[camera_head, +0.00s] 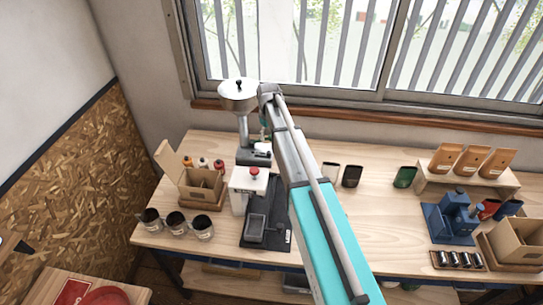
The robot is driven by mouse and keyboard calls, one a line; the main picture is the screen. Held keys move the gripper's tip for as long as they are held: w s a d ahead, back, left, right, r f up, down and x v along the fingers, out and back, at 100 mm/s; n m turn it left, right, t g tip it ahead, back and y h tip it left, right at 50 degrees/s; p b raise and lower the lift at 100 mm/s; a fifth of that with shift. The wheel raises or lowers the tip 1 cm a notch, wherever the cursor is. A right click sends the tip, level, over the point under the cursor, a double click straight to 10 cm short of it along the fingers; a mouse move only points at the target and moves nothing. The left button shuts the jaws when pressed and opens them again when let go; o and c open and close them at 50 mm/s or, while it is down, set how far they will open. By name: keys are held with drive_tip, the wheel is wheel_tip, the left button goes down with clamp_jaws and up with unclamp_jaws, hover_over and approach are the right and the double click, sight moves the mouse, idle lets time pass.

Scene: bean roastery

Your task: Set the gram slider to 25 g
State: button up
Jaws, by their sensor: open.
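The dosing machine stands on the wooden bench, left of my arm, with a round metal hopper (238,95) on top and a white body (239,196) below. A red knob (254,171) sits on top of the white body. I cannot make out a gram slider or its scale at this size. My gripper (263,147) is open, beyond the far end of my teal and grey arm. It is close to the machine's dark middle part, small and partly hidden by the arm. I cannot tell whether it touches the machine.
A dark tray (255,228) sits on a black mat (280,238) before the machine. Left are a cardboard box (200,188) and several dark cups (175,223). Right are dark pouches (352,176), brown bags (471,160) and a blue device (452,218).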

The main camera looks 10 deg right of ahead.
sight(269, 153)
drive_tip(key=shift+f+b, duration=4.4)
drive_tip(key=shift+f, duration=0.3)
clamp_jaws()
